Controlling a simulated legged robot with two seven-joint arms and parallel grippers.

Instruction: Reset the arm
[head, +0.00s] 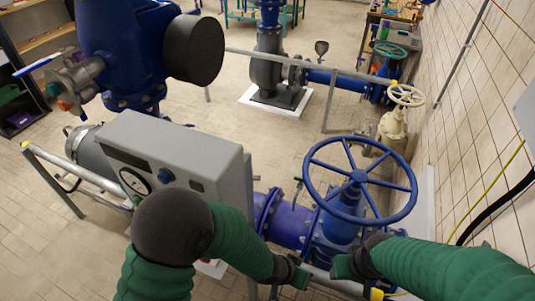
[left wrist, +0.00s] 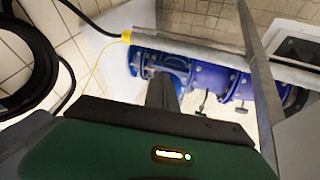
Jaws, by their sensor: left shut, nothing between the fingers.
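My left arm comes in at the bottom centre of the head view with a green sleeve and a dark round elbow. My left gripper (head: 298,276) is at its end, below the blue handwheel, and looks shut and empty. In the left wrist view the dark gripper (left wrist: 162,92) points towards blue pipework. My right arm comes in from the right. Its gripper (head: 343,267) is close to the left one, with a small gap between them. Its fingers are too small and partly hidden to read.
A large blue handwheel valve (head: 360,180) stands just beyond both grippers. A grey control box (head: 185,155) with a gauge is left of it. A metal rail (head: 80,178) runs at left. The tiled wall (head: 480,110) bounds the right. Open floor (head: 230,120) lies behind the box.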

